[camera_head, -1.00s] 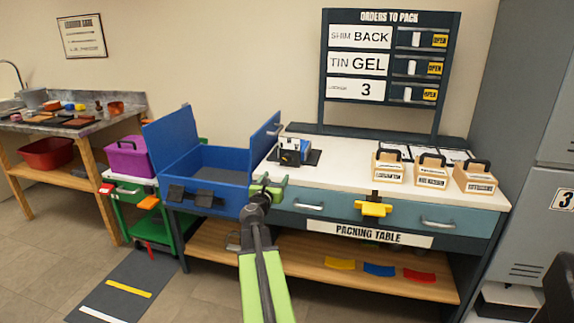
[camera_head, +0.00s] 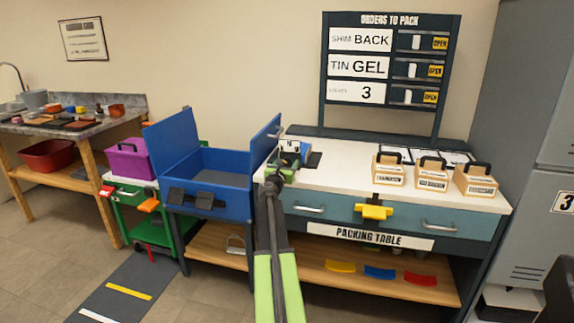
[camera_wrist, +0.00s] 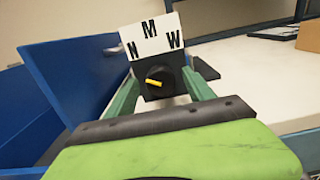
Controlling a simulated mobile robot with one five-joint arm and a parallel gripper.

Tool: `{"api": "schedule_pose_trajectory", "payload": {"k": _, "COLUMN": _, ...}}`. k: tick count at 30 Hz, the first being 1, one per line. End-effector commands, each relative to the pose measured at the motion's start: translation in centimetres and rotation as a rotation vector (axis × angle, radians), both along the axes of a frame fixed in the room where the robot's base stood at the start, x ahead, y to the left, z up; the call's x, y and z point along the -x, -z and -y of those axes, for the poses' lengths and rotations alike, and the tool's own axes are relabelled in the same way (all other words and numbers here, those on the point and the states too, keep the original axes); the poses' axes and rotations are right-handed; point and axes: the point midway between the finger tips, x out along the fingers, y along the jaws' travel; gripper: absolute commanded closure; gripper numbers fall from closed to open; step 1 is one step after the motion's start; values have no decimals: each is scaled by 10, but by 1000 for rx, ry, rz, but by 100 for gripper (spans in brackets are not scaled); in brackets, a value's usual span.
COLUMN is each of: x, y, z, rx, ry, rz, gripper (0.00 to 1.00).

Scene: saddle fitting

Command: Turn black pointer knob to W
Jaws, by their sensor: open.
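The black pointer knob (camera_wrist: 158,78) with a yellow pointer bar sits on a dark block in the wrist view. A white plate (camera_wrist: 152,40) above it carries the letters N, M and W from left to right. The yellow bar lies nearly level, tilted slightly; I cannot tell which letter it marks. My gripper (camera_wrist: 160,100) is open, with one green finger on each side of the knob block; contact cannot be seen. In the head view my gripper (camera_head: 280,172) is at the left end of the white table, largely covering the knob's block, while the white plate (camera_head: 289,146) shows above it.
An open blue box (camera_head: 215,165) stands left of the packing table, its raised side panel (camera_head: 266,145) close to my gripper. Wooden boxes with black handles (camera_head: 431,172) stand on the table's right side. The table top (camera_head: 345,172) between is clear.

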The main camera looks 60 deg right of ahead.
Motion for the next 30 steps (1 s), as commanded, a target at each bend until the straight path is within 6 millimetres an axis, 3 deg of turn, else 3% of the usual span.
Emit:
{"api": "schedule_pose_trajectory", "payload": {"k": 2, "x": 0, "y": 0, "z": 0, "rx": 0, "ry": 0, "rz": 0, "gripper": 44}}
{"api": "schedule_pose_trajectory", "payload": {"k": 15, "x": 0, "y": 0, "z": 0, "rx": 0, "ry": 0, "rz": 0, "gripper": 100}}
{"api": "schedule_pose_trajectory", "payload": {"k": 30, "x": 2, "y": 1, "z": 1, "rx": -47, "ry": 1, "rz": 146, "gripper": 100}}
